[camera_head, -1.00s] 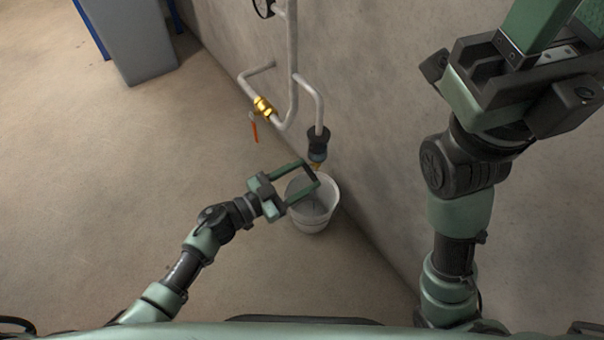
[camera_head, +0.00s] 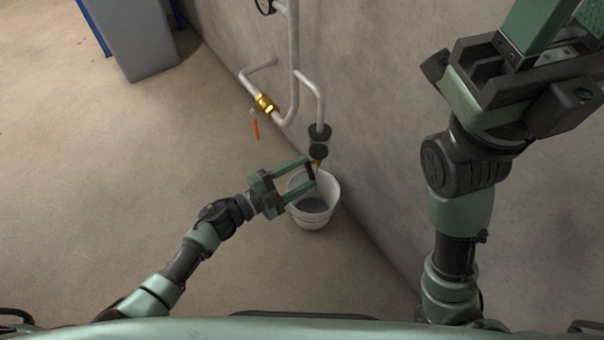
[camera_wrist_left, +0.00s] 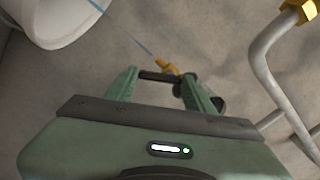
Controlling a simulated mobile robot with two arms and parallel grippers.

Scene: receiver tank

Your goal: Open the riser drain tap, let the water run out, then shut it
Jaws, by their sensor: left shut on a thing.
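The riser drain tap shows below the black fitting (camera_head: 319,133) at the end of the white pipe, close to the wall. Its brass spout (camera_wrist_left: 168,67) shows in the left wrist view. My left gripper (camera_head: 309,172) is at the tap, above the bucket. Its fingers (camera_wrist_left: 158,90) stand apart and are shut on the dark tap handle (camera_wrist_left: 157,77) between their tips. A thin bluish line of water (camera_wrist_left: 122,27) runs from the spout towards the bucket (camera_head: 330,187). The bucket's bottom looks grey. My right gripper (camera_head: 525,60) is raised at upper right, its fingertips cut off by the frame.
A brass valve (camera_head: 265,103) with an orange lever (camera_head: 255,127) sits on the pipework (camera_head: 293,60) left of the tap. A gauge (camera_head: 266,5) is at the top. A grey cabinet (camera_head: 140,40) stands at upper left. The floor left is clear.

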